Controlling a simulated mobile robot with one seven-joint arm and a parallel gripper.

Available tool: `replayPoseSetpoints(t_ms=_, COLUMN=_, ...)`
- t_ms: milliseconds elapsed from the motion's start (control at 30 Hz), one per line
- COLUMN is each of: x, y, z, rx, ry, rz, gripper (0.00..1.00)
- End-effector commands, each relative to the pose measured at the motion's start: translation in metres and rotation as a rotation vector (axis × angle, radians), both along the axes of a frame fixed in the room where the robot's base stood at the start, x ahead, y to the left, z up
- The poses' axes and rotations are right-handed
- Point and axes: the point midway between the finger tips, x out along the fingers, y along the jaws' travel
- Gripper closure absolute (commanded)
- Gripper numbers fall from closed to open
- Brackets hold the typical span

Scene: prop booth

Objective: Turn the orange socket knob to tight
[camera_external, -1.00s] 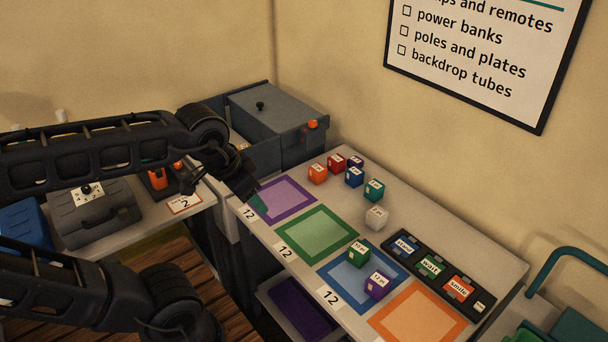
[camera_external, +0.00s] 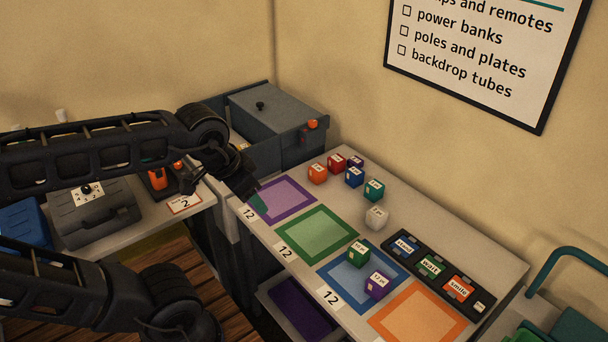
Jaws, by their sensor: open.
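A small orange piece (camera_external: 158,178) stands in a dark holder on the left table, with a smaller orange spot beside it. Another orange knob-like piece (camera_external: 312,124) is on the front of the grey box at the back. I cannot tell for sure which is the socket knob, and no tight mark is readable. My gripper (camera_external: 220,186) hangs open and empty at the end of the upper arm, between the left table and the purple mat. It is right of the orange piece in the holder and apart from the orange piece on the box.
A grey case (camera_external: 92,212) and a card reading 2 (camera_external: 185,203) are on the left table. The right table holds colored mats, several small cubes and a dark labelled tray (camera_external: 487,299). Its front right mat (camera_external: 418,317) is clear.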

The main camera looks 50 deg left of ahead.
Motion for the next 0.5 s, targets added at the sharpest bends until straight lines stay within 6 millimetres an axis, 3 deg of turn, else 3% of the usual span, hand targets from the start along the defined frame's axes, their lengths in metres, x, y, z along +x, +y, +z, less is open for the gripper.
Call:
replayPoseSetpoints(t_ms=233, x=0.028, y=0.020, z=0.010, rx=-0.031, ry=0.026, rz=0.135, gripper=0.48)
replayPoseSetpoints(t_ms=500, x=0.088, y=0.078, z=0.022, rx=-0.103, ry=0.073, rz=0.441, gripper=0.48)
